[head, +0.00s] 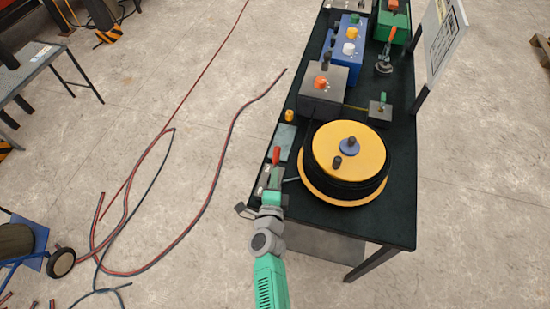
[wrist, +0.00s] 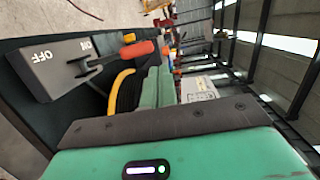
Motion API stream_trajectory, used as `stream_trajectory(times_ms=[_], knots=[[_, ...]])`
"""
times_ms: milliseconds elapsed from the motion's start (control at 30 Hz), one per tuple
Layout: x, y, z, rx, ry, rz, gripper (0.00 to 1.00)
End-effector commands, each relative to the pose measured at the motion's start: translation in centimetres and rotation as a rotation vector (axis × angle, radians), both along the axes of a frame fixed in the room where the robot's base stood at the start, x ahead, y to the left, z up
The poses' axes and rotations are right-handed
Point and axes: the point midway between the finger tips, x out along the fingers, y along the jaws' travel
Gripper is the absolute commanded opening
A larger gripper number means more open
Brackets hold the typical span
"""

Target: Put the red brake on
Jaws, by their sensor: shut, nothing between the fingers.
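The red brake's lever has a red grip (head: 276,155) at the near left corner of the bench, beside the cable drum. In the wrist view the red grip (wrist: 137,50) sits on a dark lever, which rises from a grey plate (wrist: 60,68) marked OFF and ON. The lever leans away from the OFF mark, with ON beside it. My gripper (head: 274,174) is shut and empty, close to the red grip on its near side. Its green fingers also show in the wrist view (wrist: 158,72), just below the grip. I cannot tell whether they touch it.
A yellow-flanged drum of black cable (head: 345,160) stands right of my gripper. A grey box with an orange button (head: 324,88) and blue boxes (head: 347,50) stand farther back on the dark bench (head: 395,215). Loose cables (head: 215,175) lie on the floor to the left.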

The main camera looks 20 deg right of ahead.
Motion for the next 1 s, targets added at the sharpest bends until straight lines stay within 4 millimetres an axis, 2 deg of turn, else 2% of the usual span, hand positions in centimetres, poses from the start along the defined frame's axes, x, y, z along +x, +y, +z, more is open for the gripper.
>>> stream_trajectory(times_ms=[33,300,933,1000], knots=[[-1.0,0.6,1.4,-0.001,0.002,0.004,0.00],[-3.9,1.9,2.3,-0.001,0.000,0.001,0.00],[-4.1,2.0,2.2,0.000,-0.001,0.000,0.00],[-3.6,2.3,3.2,-0.012,-0.010,0.012,0.00]])
